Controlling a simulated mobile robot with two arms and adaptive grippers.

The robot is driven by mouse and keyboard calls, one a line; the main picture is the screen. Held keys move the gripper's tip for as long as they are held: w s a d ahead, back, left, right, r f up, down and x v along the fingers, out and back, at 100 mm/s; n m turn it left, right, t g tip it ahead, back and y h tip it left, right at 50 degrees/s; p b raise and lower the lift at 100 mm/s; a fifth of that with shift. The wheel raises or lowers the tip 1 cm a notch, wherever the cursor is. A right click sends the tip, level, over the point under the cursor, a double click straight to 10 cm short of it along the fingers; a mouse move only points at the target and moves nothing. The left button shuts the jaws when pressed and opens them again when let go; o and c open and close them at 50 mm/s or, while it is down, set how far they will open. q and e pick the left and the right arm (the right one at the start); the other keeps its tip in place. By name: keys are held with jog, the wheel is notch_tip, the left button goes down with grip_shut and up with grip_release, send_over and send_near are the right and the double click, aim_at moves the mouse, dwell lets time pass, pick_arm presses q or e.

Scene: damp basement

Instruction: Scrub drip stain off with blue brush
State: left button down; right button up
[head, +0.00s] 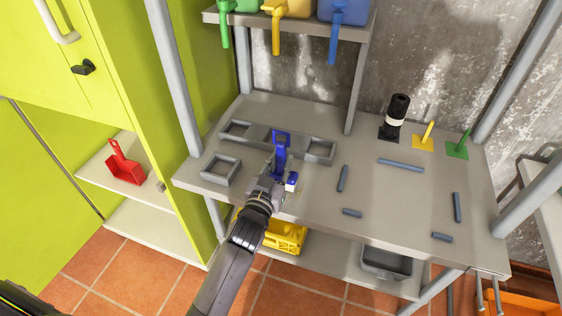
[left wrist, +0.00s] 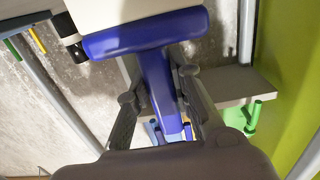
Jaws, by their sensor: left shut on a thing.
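My left gripper (head: 270,175) is over the left part of the grey workbench. In the left wrist view the gripper (left wrist: 165,115) is shut on the blue handle of the blue brush (left wrist: 152,70). The brush's wide head crosses the top of that view, with a pale face beyond it. Pale drip-like streaks (head: 437,72) mark the back wall. My right gripper is out of view.
Grey open frames (head: 220,169) and several blue-grey bars (head: 401,165) lie on the workbench (head: 300,205). A black bottle (head: 397,112) and yellow and green upright pieces stand at the back right. Coloured bins (head: 285,8) sit on the upper shelf. A green cabinet closes off the left.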

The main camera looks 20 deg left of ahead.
aim_at(292, 175)
pick_arm(q)
jog(key=shift+f, duration=0.2)
jog(key=shift+d, duration=1.55)
jog(key=shift+a+p, duration=0.3)
jog(key=shift+a, duration=0.55)
jog(key=shift+a+f, duration=0.1)
jog(key=shift+a, duration=0.6)
jog(key=shift+a+p, duration=0.9)
jog(key=shift+a, duration=0.6)
jog(key=shift+d, duration=3.05)
